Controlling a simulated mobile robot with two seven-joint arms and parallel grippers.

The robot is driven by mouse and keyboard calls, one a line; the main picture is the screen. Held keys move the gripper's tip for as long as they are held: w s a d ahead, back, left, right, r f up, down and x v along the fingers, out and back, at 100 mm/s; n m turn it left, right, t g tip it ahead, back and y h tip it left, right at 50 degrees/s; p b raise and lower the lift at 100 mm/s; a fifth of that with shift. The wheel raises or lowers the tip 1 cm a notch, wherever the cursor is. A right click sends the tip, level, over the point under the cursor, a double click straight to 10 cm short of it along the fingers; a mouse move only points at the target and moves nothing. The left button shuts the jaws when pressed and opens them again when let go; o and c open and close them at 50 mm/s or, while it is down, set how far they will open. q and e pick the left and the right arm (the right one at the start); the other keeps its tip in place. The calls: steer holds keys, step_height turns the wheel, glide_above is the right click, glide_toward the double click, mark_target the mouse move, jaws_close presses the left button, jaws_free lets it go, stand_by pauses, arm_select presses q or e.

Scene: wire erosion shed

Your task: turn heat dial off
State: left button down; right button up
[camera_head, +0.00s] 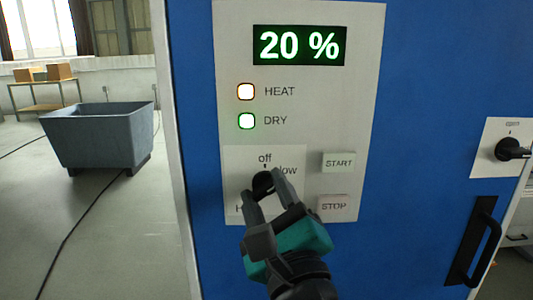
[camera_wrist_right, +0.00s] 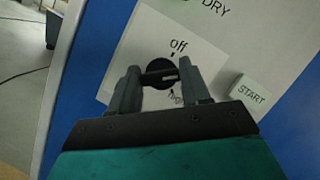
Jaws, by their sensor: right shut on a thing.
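The heat dial (camera_head: 262,182) is a black round knob on a pale square label of the control panel (camera_head: 228,80). "off" is printed above it and "low" to its upper right; the rest of the label is partly hidden by my gripper. My right gripper (camera_head: 263,190) is shut on the dial, one finger on each side. In the right wrist view, the dial (camera_wrist_right: 160,70) shows between the fingertips, with a light mark on its right side; its exact setting is hard to tell. My left gripper is out of view.
The display (camera_head: 299,45) reads 20 %. The HEAT lamp (camera_head: 246,91) glows orange and the DRY lamp (camera_head: 247,121) green. START (camera_head: 339,162) and STOP (camera_head: 334,206) buttons sit right of the dial. A black handle (camera_head: 472,242) and rotary switch (camera_head: 511,150) are further right.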

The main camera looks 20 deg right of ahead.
steer(key=n+p, duration=0.2)
steer(key=shift+r+n+g+y, duration=0.3)
steer(key=shift+y, duration=0.1)
steer(key=shift+d+f+n+y+p, duration=0.15)
steer(key=shift+n+y+p, duration=0.2)
steer(key=shift+n, duration=0.75)
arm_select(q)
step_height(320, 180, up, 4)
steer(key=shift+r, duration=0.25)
arm_select(e)
steer(key=n+g, duration=0.1)
steer(key=n, duration=0.2)
steer(key=n+g, duration=0.1)
steer(key=n, duration=0.2)
steer(key=shift+g+y, duration=0.35)
steer(key=shift+g, duration=0.05)
steer(key=shift+n, duration=0.3)
steer(key=o, duration=1.1)
steer(key=shift+c, duration=0.2)
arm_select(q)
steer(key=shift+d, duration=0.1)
